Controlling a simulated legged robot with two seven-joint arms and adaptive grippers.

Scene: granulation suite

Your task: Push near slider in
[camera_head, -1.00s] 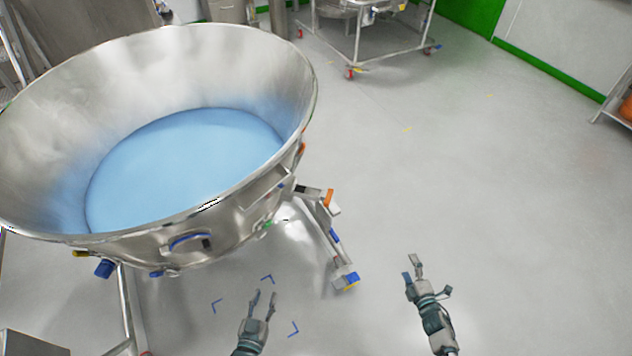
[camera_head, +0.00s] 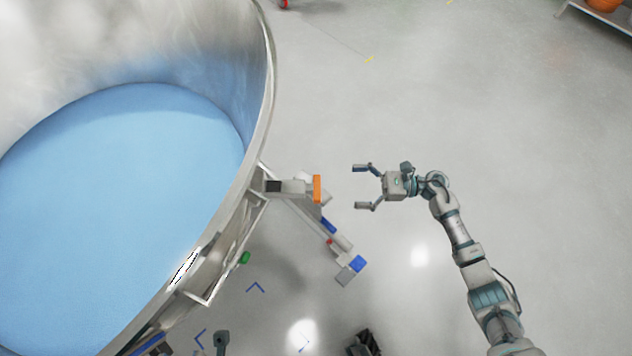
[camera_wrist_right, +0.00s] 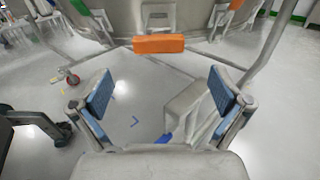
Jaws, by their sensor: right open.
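The near slider is a grey metal bar with an orange end (camera_head: 317,189) that sticks out from the side of the big steel bowl (camera_head: 262,110). Its orange end also shows in the right wrist view (camera_wrist_right: 158,43), ahead of my fingers. My right gripper (camera_head: 362,187) is open and empty. Its fingers point at the orange end from the right, with a gap between them. In the right wrist view the blue-padded fingers (camera_wrist_right: 162,95) stand wide apart. A dark jointed part (camera_head: 363,343) at the bottom edge may belong to my left gripper; its fingers cannot be made out.
The bowl holds blue material (camera_head: 120,180). Below the slider a stand leg with blue and grey parts (camera_head: 345,250) reaches out over the floor. A grey-green part (camera_head: 221,342) shows at the bottom edge. A shelf (camera_head: 600,15) stands far right.

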